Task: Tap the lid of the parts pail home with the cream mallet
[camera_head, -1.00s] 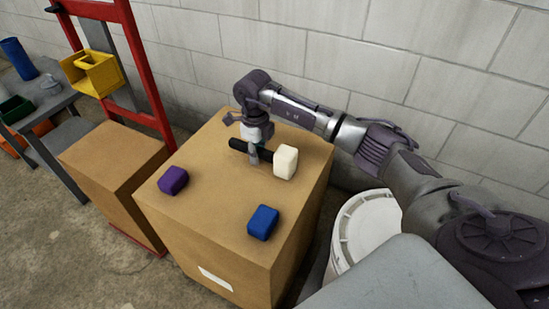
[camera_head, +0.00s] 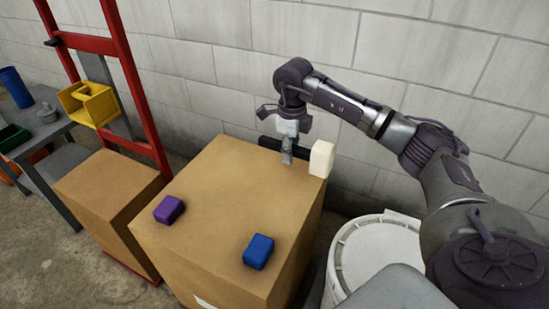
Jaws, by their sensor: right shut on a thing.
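The cream mallet has a cream block head (camera_head: 322,158) and a black handle (camera_head: 268,143). My right gripper (camera_head: 287,156) is shut on its handle and holds it over the back right part of a large cardboard box (camera_head: 215,190). The mallet appears to be clear of the box top. The parts pail, a white round pail with a ribbed lid (camera_head: 375,250), stands to the right of the box. My own arm and a grey surface hide part of it, and I cannot tell how the lid sits. My left gripper is out of view.
A purple block (camera_head: 168,209) and a blue block (camera_head: 258,251) lie on the box top. A smaller box (camera_head: 105,190) on a red hand truck (camera_head: 135,90) stands left, with a yellow bin (camera_head: 88,104). A block wall (camera_head: 230,60) closes off the back.

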